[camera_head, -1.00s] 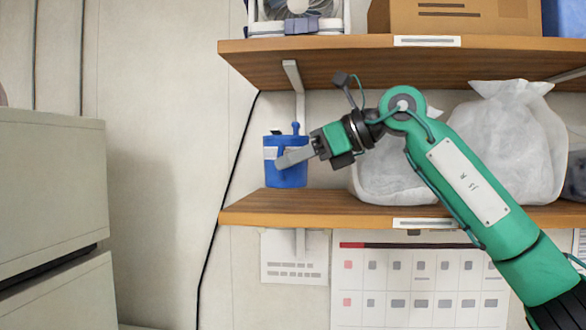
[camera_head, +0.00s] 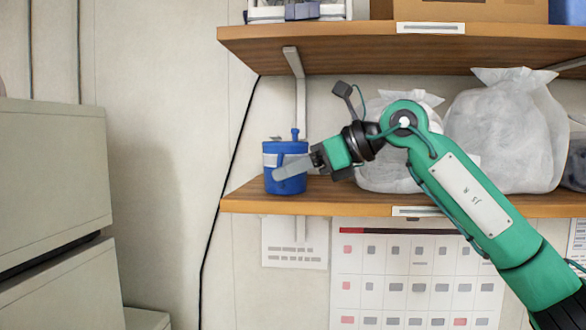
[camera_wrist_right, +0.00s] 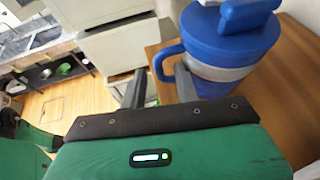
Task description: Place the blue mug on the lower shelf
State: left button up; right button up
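The blue mug (camera_head: 287,181), with a grey band and a blue lid, stands upright on the lower shelf (camera_head: 330,197), near its left end. My right gripper (camera_head: 293,169) reaches it from the right, and a finger covers part of the mug's front. In the right wrist view the two fingers (camera_wrist_right: 160,88) are apart. The mug's handle (camera_wrist_right: 159,64) is between the fingertips, with a gap to the left finger. The mug (camera_wrist_right: 228,50) also fills the upper right there. My left gripper is not in view.
Pale bags (camera_head: 505,135) stand on the lower shelf to the right, behind my right arm. The upper shelf (camera_head: 400,50) runs overhead. A calendar (camera_head: 415,275) hangs below. Grey drawers (camera_head: 50,170) stand at the left. The shelf's left end is close to the mug.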

jog(key=shift+r, duration=0.25)
jog(key=shift+s+d, duration=0.1)
jog(key=shift+d, duration=0.2)
jog(key=b+v, duration=0.4)
jog(key=v, duration=0.7)
jog(key=shift+r, duration=0.2)
jog(key=shift+d, duration=0.1)
